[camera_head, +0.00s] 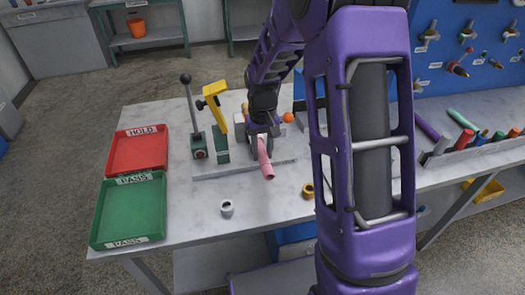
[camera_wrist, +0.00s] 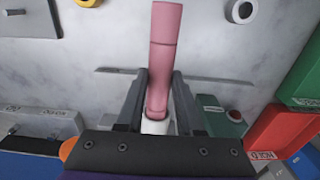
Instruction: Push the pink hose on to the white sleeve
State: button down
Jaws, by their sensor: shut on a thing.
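The pink hose (camera_head: 265,158) is a short tube at the fixture on the table, below my gripper (camera_head: 261,135). In the wrist view the pink hose (camera_wrist: 163,55) runs between the two dark fingers of my gripper (camera_wrist: 160,75), which is shut on it. A white sleeve (camera_wrist: 155,127) shows at the hose's near end, low between the fingers. The hose end meets or overlaps the sleeve; how far it is pushed on cannot be told.
A black-knobbed lever (camera_head: 187,105) and a yellow-handled clamp (camera_head: 214,102) stand left of my gripper. Red (camera_head: 137,150) and green (camera_head: 128,208) trays lie at the left. A white ring (camera_head: 227,207) and a yellow ring (camera_head: 308,190) lie in front on otherwise clear table.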

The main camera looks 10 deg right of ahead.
aim_at(262, 152)
jog(key=shift+c, duration=2.3)
grip_release()
jog(key=shift+w, duration=0.2)
notch_tip(262, 152, up, 18)
jog(key=shift+f, duration=0.25)
